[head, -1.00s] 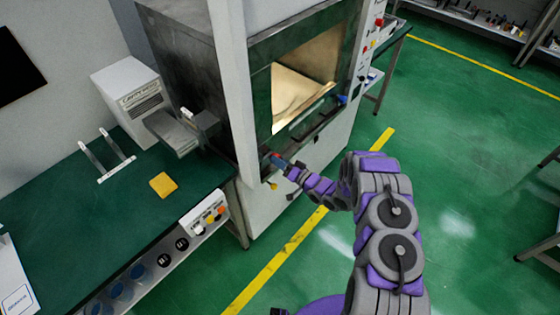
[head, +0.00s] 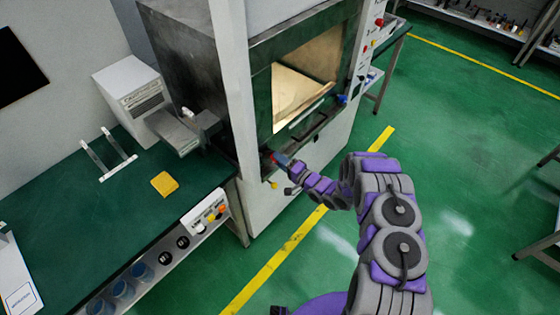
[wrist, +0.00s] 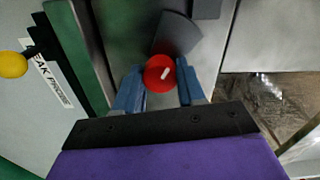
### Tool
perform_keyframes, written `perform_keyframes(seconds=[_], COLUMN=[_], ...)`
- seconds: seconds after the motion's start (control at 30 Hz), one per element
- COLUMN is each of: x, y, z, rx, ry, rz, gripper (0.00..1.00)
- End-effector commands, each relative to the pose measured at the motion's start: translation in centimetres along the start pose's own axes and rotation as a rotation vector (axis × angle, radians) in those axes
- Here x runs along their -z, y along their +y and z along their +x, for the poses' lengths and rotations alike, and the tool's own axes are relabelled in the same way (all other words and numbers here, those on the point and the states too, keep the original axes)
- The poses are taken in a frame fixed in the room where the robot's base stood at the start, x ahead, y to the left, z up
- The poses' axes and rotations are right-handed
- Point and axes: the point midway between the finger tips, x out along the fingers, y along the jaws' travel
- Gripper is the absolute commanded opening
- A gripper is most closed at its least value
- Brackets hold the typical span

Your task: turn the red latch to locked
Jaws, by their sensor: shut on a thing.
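The red latch (wrist: 160,74) shows in the wrist view as a round red knob with a short white mark, tilted a little off the level. A dark grey plate sits just above it. My gripper (wrist: 158,86) has its two blue fingers on either side of the knob, shut on it. In the head view, my gripper (head: 281,159) is at the lower left corner of the machine's front, below the window opening. A small bit of red (head: 268,155) shows beside the fingertips; the rest of the latch is hidden there.
The machine (head: 262,205) has an open lit window above my gripper. A blue knob (head: 342,99) sits at the opening's right. A yellow knob (wrist: 12,64) is left of the latch. A green bench (head: 130,215) with a yellow block (head: 164,184) stands at left.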

Motion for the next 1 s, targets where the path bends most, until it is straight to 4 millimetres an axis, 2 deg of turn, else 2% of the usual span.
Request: perform_keyframes(seconds=[0.4,0.43,0.6,0.7,1.0], x=[0.42,0.41,0.23,0.11,0.04], y=[0.09,0.09,0.01,-0.1,-0.12], z=[-0.12,-0.12,-0.12,-0.15,-0.49], rx=[-0.003,-0.003,-0.001,0.0,0.0], ry=[0.01,0.01,0.006,0.005,0.003], rz=[0.006,0.006,0.005,0.005,0.005], gripper=[0.09,0.41,0.57,0.66,0.66])
